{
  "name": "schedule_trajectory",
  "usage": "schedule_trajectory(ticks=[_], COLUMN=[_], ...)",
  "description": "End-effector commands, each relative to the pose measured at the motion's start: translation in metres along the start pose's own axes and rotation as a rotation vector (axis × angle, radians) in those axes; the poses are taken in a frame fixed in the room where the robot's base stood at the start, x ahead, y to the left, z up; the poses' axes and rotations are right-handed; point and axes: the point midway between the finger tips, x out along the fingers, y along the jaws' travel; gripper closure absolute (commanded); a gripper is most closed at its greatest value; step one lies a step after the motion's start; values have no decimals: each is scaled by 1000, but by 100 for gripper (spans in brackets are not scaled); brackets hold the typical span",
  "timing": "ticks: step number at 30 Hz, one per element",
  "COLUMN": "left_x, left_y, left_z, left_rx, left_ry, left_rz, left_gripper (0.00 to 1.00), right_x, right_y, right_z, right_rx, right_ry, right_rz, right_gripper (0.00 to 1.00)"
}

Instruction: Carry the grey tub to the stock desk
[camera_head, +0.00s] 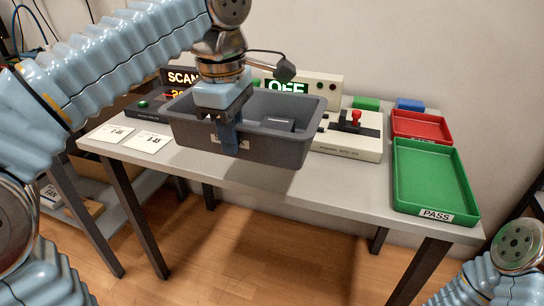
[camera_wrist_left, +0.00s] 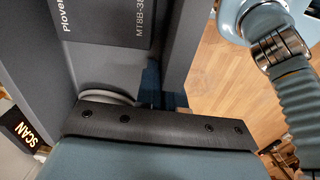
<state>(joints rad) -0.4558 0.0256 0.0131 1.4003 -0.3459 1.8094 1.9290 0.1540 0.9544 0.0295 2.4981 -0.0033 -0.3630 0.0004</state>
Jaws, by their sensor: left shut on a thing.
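The grey tub (camera_head: 285,149) is a dark, open rectangular bin in the middle of the head view. A dark boxy item (camera_head: 280,124) lies inside it. My left gripper (camera_head: 228,132) comes down from above and is shut on the tub's near wall, left of its middle. The tub looks raised a little over the table's front part, with a shadow below it. In the left wrist view the tub's wall (camera_wrist_left: 182,50) runs up from the jaws, beside a dark device (camera_wrist_left: 105,20) with printed lettering. Only part of my right arm shows; its gripper is out of view.
The light table (camera_head: 330,190) holds a SCAN sign (camera_head: 183,77), white cards (camera_head: 147,141), a pale OFF tester (camera_head: 345,145) with a red-knobbed lever, a red tray (camera_head: 420,126) and an empty green PASS tray (camera_head: 430,180). Wooden floor lies in front.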

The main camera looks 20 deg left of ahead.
Motion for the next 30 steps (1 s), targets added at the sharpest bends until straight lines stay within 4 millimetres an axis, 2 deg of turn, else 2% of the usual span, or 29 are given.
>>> schedule_trajectory(ticks=[4,7,12,17,24,30], left_x=[19,41,62,72,104,107], left_y=[30,40,54,60,62,62], left_z=[20,28,38,42,44,44], left_rx=[2,1,1,1,-1,-1], left_ry=[1,1,-1,-1,-1,-2], left_rz=[-1,-1,1,1,1,3], left_gripper=[100,100,100,100,100,100], right_x=[-2,2,3,4,8,8], right_y=[-1,1,1,2,4,3], right_z=[0,0,0,0,0,0], right_rx=[-1,0,0,0,1,1], right_ry=[0,0,1,1,1,2], right_rz=[0,0,0,0,1,1], right_gripper=[57,57,57,57,57,57])
